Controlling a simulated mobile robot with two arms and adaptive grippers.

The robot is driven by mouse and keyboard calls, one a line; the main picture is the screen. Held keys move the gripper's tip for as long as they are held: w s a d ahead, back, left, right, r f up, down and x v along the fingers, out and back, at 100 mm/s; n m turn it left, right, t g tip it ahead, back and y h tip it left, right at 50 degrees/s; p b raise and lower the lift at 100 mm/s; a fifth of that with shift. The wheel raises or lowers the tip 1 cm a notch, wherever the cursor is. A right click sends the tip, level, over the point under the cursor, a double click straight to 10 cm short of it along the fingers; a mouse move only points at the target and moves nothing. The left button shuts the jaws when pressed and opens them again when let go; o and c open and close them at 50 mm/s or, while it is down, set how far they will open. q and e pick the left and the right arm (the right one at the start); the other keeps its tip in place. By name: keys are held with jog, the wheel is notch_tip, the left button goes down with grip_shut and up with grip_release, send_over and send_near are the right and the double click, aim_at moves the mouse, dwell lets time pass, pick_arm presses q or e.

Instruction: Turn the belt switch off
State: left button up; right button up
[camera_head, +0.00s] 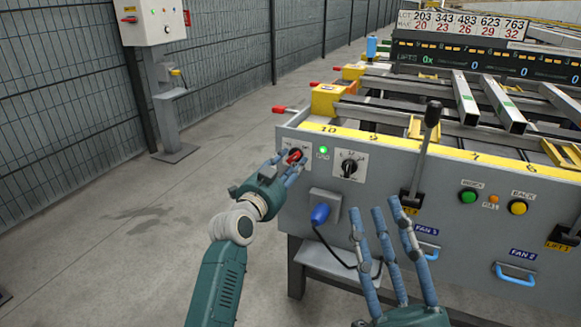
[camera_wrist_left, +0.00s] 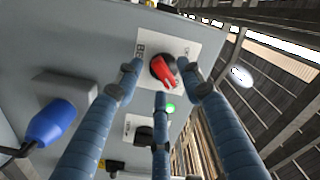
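The belt switch is a red rotary knob (camera_head: 294,156) on a white plate at the left end of the grey control panel (camera_head: 330,200). In the left wrist view the red knob (camera_wrist_left: 165,70) sits on a plate with a partly covered label, its handle tilted. My left gripper (camera_head: 286,164) is at the knob, its fingers spread around it. In the left wrist view the fingers (camera_wrist_left: 160,80) look apart, with the knob beyond their tips; contact is unclear. My right gripper (camera_head: 378,220) is open and empty in front of the panel, right of the blue plug.
Right of the switch are a green lamp (camera_head: 323,150) and a black rotary knob (camera_head: 349,167). A blue plug (camera_head: 320,214) with a cable sticks out below. A black-knobbed lever (camera_head: 432,115) stands further right. Open floor (camera_head: 130,230) lies to the left.

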pick_arm(q)
jog(key=shift+w+d, duration=0.1)
jog(key=shift+w, duration=0.1)
pick_arm(e)
jog(key=shift+s+r, duration=0.2)
jog(key=shift+r, duration=0.1)
pick_arm(q)
grip_shut()
pick_arm(e)
jog(key=shift+w, duration=0.1)
